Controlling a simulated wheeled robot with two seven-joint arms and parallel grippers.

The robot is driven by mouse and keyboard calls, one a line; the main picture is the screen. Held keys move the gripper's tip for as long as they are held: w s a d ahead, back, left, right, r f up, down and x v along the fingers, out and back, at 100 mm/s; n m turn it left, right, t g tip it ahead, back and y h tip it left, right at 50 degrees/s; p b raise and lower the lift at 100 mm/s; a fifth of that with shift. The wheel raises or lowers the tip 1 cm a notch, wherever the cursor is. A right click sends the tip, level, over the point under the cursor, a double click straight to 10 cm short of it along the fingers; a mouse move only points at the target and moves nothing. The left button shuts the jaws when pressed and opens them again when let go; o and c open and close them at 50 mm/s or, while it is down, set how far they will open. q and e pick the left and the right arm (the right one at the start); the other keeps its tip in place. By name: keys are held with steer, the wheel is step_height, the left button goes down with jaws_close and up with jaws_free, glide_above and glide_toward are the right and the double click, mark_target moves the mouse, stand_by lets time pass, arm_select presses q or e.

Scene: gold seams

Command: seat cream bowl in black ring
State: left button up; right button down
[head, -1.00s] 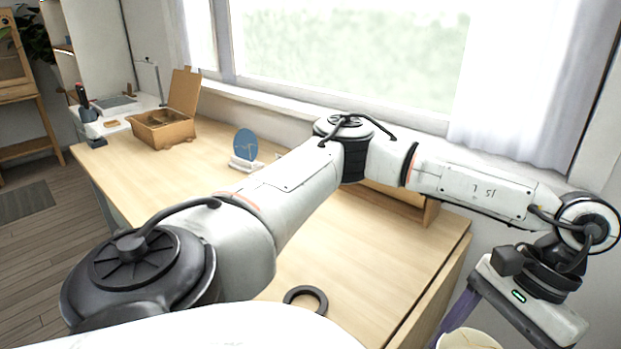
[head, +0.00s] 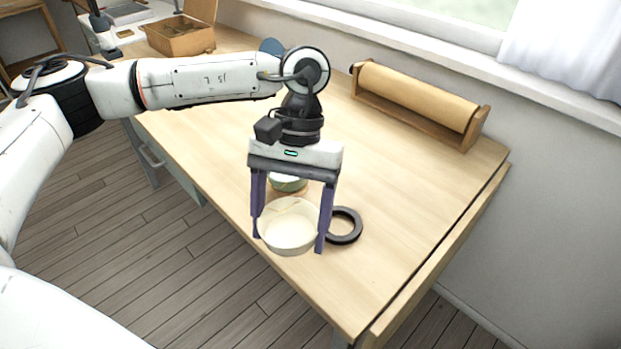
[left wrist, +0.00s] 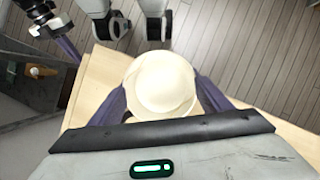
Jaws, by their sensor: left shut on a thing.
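The cream bowl (head: 290,232) is held between the purple fingers of my left gripper (head: 290,240), which is shut on it. A thin gold seam shows inside the bowl. In the left wrist view the bowl (left wrist: 160,85) is between the fingers. The black ring (head: 347,239) lies flat on the table just right of the bowl, partly behind my right-hand finger in the head view. The bowl is beside the ring, not in it; its height above the table is hard to tell. My right gripper (left wrist: 62,46) shows partly at the upper left of the left wrist view.
A small green-rimmed vessel (head: 288,184) stands behind the bowl, partly hidden by my gripper. A wooden holder with a brown roll (head: 415,95) stands at the back of the table (head: 400,190). A cardboard box (head: 180,38) is at the far left. The table right of the ring is clear.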

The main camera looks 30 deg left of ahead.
arm_select(q)
steer(key=w+d+n+h, duration=0.1)
steer(key=n, duration=0.2)
steer(key=w+d+n+t+h, duration=0.1)
steer(key=d+n, duration=0.1)
steer(key=n, duration=0.2)
steer(key=w+d+n+t+h, duration=0.1)
steer(key=w+n, duration=0.1)
steer(key=n, duration=0.1)
steer(key=shift+d+f, duration=0.2)
steer(key=shift+f, duration=0.05)
steer(key=w+n+t, duration=0.2)
steer(key=n, duration=0.3)
steer(key=w+r+n+t, duration=0.1)
steer(key=w+n+t, duration=0.1)
steer(key=n, duration=0.3)
steer(key=w+n+t, duration=0.1)
steer(key=w+n, duration=0.1)
steer(key=n, duration=0.3)
steer(key=shift+d+r+t+y, duration=0.3)
steer(key=shift+d+t, duration=0.1)
steer(key=shift+s+f+b, duration=0.1)
steer(key=shift+f+b, duration=0.35)
steer(key=shift+f, duration=0.2)
steer(key=shift+f+b, duration=0.55)
steer(key=shift+f, duration=0.45)
arm_select(e)
steer(key=shift+w+a+f, duration=0.1)
steer(key=shift+a+f, duration=0.15)
steer(key=shift+f, duration=0.3)
